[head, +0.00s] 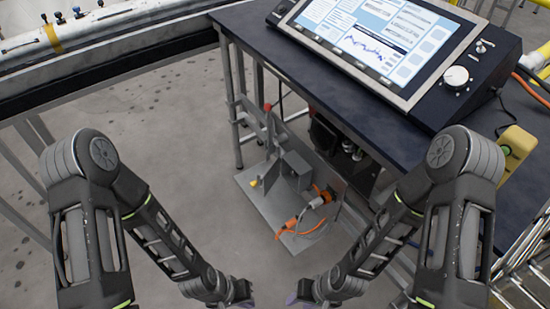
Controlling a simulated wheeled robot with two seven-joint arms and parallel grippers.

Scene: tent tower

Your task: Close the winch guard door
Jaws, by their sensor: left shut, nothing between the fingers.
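A small winch unit stands on a grey base plate (249,199) on the floor beside the desk. A thin grey panel, seemingly the winch guard door (271,171), stands upright and angled out, apart from a grey box (296,170) on its right. A yellow knob (253,184) shows at the panel's left. The panel's hinge is too small to make out. My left gripper (245,302) is shut and empty at the bottom edge, well below the unit in the picture. My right gripper (297,299) is mostly cut off there, so its jaws cannot be judged.
A dark desk (243,28) with a large screen console (370,40) overhangs the unit's right side. A red upright lever (268,112), orange cables (290,224) and a desk leg (236,132) are close by. The floor (190,150) at left is clear.

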